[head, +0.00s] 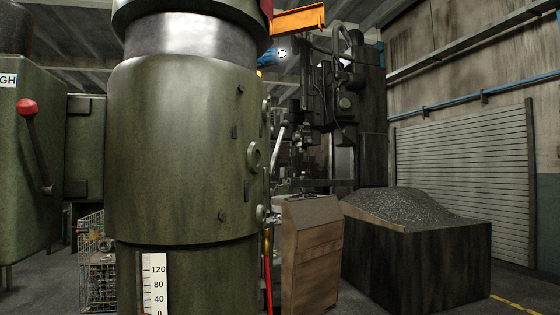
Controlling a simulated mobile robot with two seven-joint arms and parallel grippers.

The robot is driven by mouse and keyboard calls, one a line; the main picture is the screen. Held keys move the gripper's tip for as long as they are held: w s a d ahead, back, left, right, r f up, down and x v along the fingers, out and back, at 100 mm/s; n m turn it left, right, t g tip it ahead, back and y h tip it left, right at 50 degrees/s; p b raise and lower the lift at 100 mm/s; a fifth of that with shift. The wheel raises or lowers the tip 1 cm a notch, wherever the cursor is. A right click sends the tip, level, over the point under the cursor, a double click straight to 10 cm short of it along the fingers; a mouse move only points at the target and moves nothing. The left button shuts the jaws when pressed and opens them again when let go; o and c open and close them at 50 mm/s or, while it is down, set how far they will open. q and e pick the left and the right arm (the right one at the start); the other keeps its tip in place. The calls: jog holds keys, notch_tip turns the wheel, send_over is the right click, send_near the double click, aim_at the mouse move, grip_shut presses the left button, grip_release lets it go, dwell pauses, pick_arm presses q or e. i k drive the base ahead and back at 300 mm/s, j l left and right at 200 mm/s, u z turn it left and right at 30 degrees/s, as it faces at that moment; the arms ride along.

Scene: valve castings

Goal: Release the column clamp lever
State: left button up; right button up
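A large green machine column (185,150) with a bare metal band near its top fills the left centre of the head view. Small fittings sit along its right side, with a round boss (254,155) among them. A pale bar (278,143) slants up beside that edge; I cannot tell whether it is the clamp lever. A dark lever (38,150) with a red knob is on a green housing at the far left, tilted with its knob up. No label shows which lever is the column clamp. Neither of my grippers is in view.
A white scale (155,285) is on the column's lower front. A wire basket (97,270) stands left of it. A brown cabinet (312,255) and a dark bin (430,262) heaped with grey chips stand to the right. Behind are a dark machine (355,110) and a roller shutter (465,170).

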aim_at(285, 124)
jog(key=i+l+u, duration=0.1)
jog(key=i+l, duration=0.6)
jog(key=i+l+u, duration=0.15)
jog(key=i+l, duration=0.55)
jog(key=l, duration=0.2)
jog(key=i+l+u, duration=0.15)
jog(key=i+l, duration=0.15)
jog(key=i+l+u, duration=0.1)
jog(key=i+l, duration=0.25)
jog(key=l, duration=0.25)
jog(key=i+l, duration=0.25)
jog(key=l, duration=0.2)
jog(key=i+l+u, duration=0.15)
jog(key=i+l, duration=0.15)
jog(key=l, duration=0.2)
